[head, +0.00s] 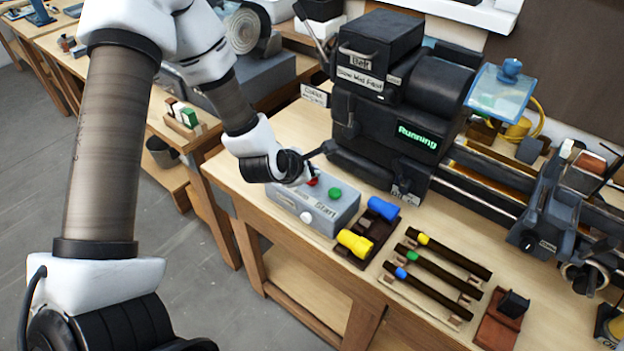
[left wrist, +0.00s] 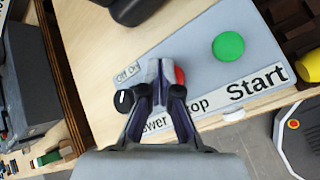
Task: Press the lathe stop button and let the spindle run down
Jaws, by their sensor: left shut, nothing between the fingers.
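The grey control box (head: 325,215) sits on the bench in front of the lathe (head: 400,100). Its red stop button (head: 312,182) shows partly beside my left gripper (head: 303,178). In the left wrist view the shut, empty fingertips (left wrist: 160,72) are at the stop button (left wrist: 180,76) and cover part of it. I cannot tell whether they touch it. The green start button (head: 335,193) is to the right, also in the left wrist view (left wrist: 229,46). The lathe's display (head: 417,137) reads "Running" in green. My right gripper is out of view.
A black power knob (left wrist: 123,101) is left of the fingertips. A rack with yellow (head: 354,243) and blue (head: 383,208) handled pieces stands right of the box. Several dark bars with coloured ends (head: 450,262) lie farther right. Bare bench top (head: 235,165) shows left of the box.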

